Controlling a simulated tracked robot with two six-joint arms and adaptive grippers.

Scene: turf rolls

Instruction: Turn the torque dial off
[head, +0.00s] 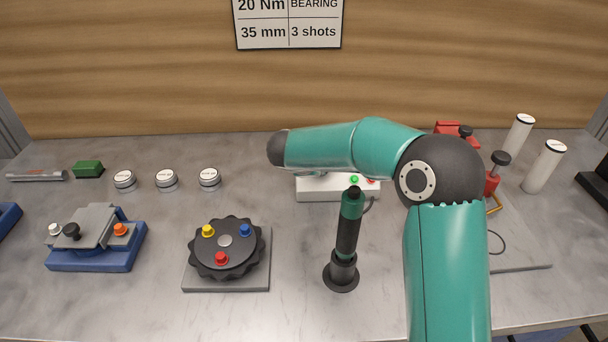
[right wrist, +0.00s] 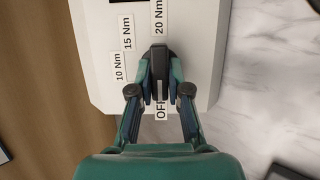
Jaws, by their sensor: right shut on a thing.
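The torque dial (right wrist: 160,60) is a dark knob on a white box (right wrist: 100,50), seen in the right wrist view. Labels for 10, 15 and 20 Nm and OFF surround it; the OFF label (right wrist: 161,106) is partly covered by my fingers. My right gripper (right wrist: 160,88) is shut on the knob, a finger on each side. I cannot surely tell which label the knob points to. In the head view, the white box (head: 318,190) shows a lit green light and a red one; my right arm hides its dial and my right gripper. My left gripper is not in view.
A green-black driver (head: 348,225) stands upright in a holder in front of the box. A black rotary fixture (head: 228,250) with coloured knobs and a blue-based clamp (head: 95,258) stand left. Red clamps (head: 492,185) and white cylinders (head: 545,167) stand right. Bare tabletop lies between.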

